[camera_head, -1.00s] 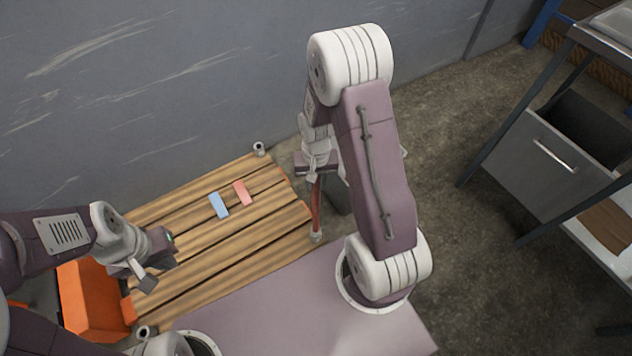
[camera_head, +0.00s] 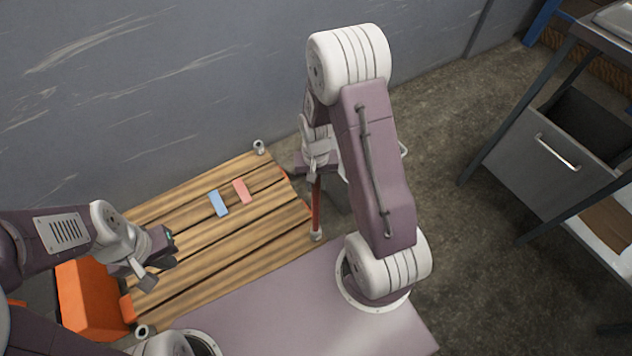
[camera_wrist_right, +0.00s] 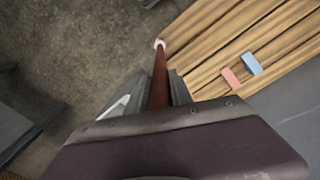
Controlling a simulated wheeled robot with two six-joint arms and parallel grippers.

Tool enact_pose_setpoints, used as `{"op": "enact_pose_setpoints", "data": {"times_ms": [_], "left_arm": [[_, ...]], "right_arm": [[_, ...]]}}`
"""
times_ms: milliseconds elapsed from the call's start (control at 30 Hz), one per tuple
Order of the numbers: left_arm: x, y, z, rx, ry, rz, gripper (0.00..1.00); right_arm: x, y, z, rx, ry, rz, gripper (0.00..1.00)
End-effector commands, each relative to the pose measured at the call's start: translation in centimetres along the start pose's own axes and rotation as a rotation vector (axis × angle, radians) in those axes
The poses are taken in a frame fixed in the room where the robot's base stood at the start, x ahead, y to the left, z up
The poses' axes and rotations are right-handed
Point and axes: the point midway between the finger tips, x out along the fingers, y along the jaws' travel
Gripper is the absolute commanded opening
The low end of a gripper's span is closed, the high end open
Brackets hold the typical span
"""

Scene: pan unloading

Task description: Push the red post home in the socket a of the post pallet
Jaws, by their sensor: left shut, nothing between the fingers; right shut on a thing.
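The red post (camera_head: 316,205) stands roughly upright with its lower end at the grey socket (camera_head: 316,237) on the right corner of the wooden post pallet (camera_head: 235,262). No label on the socket is legible, and how deep the post sits cannot be told. My right gripper (camera_head: 316,176) is shut on the upper part of the post, partly hidden by my arm. In the right wrist view the post (camera_wrist_right: 159,82) runs from between the fingers to the socket (camera_wrist_right: 159,43). My left gripper (camera_head: 158,273) is shut and empty above the pallet's left part.
Other sockets sit at the pallet's back corner (camera_head: 259,147) and front left corner (camera_head: 142,332). A blue block (camera_head: 218,203) and a pink block (camera_head: 242,191) lie on the slats. An orange bin (camera_head: 85,305) stands at left. A grey wall rises behind; a metal cabinet (camera_head: 548,155) stands at right.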

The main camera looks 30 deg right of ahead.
Motion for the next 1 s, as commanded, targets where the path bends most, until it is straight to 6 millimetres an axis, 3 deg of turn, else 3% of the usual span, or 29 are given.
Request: {"op": "enact_pose_setpoints", "data": {"times_ms": [767,800,833,867,1000], "left_arm": [[0.55,-0.01,0.06,0.0,0.0,0.0,0.0],[0.55,-0.01,0.06,0.0,0.0,0.0,0.0],[0.55,-0.01,0.06,0.0,0.0,0.0,0.0],[0.55,-0.01,0.06,0.0,0.0,0.0,0.0],[0.55,-0.01,0.06,0.0,0.0,0.0,0.0]], "right_arm": [[0.86,-0.01,-0.04,0.0,0.001,0.0,0.0],[0.86,-0.01,-0.04,0.0,0.001,0.0,0.38],[0.86,-0.01,-0.03,0.0,0.001,0.0,0.46],[0.86,-0.01,-0.03,0.0,0.001,0.0,0.52],[0.87,0.0,-0.02,0.0,0.001,0.0,0.52]]}}
